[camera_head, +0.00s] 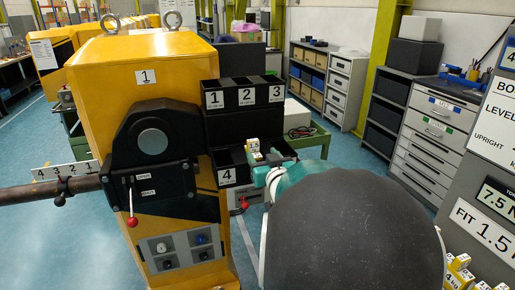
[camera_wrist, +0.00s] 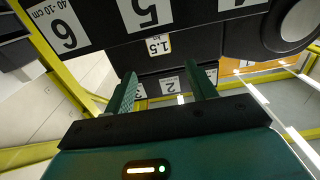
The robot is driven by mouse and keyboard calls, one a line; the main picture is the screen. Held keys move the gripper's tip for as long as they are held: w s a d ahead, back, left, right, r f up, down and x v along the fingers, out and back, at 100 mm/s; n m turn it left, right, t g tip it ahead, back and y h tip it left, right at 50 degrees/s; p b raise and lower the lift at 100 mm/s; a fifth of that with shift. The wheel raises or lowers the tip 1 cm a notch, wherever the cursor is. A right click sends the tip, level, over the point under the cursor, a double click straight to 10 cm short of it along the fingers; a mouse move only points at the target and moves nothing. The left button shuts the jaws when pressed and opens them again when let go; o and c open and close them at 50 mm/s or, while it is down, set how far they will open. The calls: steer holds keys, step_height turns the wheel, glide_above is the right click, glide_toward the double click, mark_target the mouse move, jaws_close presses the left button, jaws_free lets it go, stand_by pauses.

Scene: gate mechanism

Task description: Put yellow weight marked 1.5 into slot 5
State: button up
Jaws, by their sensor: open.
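The yellow weight marked 1.5 (camera_head: 252,146) stands at the lower row of black slots, behind my gripper. In the wrist view, which is upside down, its 1.5 label (camera_wrist: 157,46) shows at the rim of slot 5 (camera_wrist: 146,13), in line with that number plate. The weight looks seated in slot 5, but its lower part is hidden. My gripper (camera_wrist: 160,78) is open, its two green fingers apart, with the label between and just beyond their tips. I cannot tell whether they touch it. In the head view my gripper (camera_head: 268,163) hides the front of slot 5.
Slots 1, 2 and 3 (camera_head: 245,96) form the upper row behind. Slot 4 (camera_head: 228,176) is on the left; slot 6 (camera_wrist: 60,24) shows in the wrist view. The yellow gate machine (camera_head: 105,75) with a red-tipped lever (camera_head: 132,221) stands left. More yellow weights (camera_head: 458,272) are at lower right.

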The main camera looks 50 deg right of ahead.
steer(key=a+f+n+g+y, duration=0.2)
steer(key=a+g+y, duration=0.25)
steer(key=a, duration=1.55)
steer(key=s+a+f+n+g+y, duration=0.1)
steer(key=s+a+n+g+y, duration=0.1)
steer(key=s+a, duration=0.4)
steer(key=s+a+f+n+g+y, duration=0.1)
steer(key=s+a+g+y, duration=0.1)
steer(key=s+a, duration=0.4)
steer(key=a+g, duration=0.1)
steer(key=a, duration=0.3)
steer(key=shift+a+f+n+g, duration=0.25)
steer(key=shift+a+n+g, duration=0.1)
steer(key=shift+n, duration=0.05)
steer(key=shift+w, duration=0.1)
